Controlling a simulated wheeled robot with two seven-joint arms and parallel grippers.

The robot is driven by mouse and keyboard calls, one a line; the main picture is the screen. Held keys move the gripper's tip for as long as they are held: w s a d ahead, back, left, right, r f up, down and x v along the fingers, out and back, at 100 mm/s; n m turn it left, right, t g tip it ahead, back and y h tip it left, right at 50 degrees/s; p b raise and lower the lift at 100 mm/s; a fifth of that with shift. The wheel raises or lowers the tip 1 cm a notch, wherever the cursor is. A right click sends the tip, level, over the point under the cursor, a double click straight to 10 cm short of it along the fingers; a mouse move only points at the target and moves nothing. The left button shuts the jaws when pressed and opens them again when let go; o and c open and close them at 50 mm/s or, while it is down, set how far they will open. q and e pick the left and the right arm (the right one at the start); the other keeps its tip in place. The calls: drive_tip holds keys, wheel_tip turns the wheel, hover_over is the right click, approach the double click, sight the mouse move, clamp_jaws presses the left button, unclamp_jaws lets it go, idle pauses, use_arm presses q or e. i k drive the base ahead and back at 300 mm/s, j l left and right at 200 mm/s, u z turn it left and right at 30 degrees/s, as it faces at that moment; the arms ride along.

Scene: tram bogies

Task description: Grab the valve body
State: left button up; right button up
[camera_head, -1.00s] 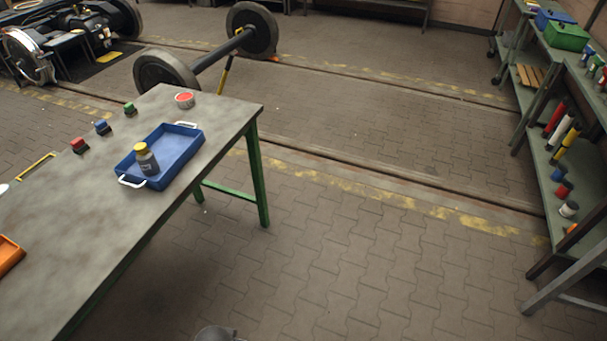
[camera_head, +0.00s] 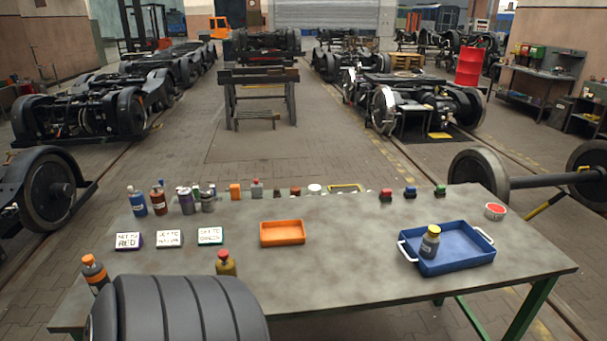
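No thing can be told for sure as the valve body. Small parts stand along the far edge of the grey worktable (camera_head: 350,262), among them an orange piece (camera_head: 235,190) and a grey piece with a reddish top (camera_head: 257,188). They are too small to make out. An empty orange tray (camera_head: 283,233) lies mid-table. A blue tray (camera_head: 462,260) with white handles lies at the right, with a yellow-capped bottle (camera_head: 430,243) standing in it. Neither of my grippers is in view.
Several bottles (camera_head: 158,201) stand at the table's far left, behind three small label signs (camera_head: 168,239). The near-left tabletop is partly hidden. Red, blue and green pieces (camera_head: 411,191) and a red-topped tub (camera_head: 495,211) stand at the far right. A wheelset (camera_head: 480,172) is beyond.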

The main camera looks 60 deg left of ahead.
sight(229, 268)
drive_tip(key=u, duration=2.45)
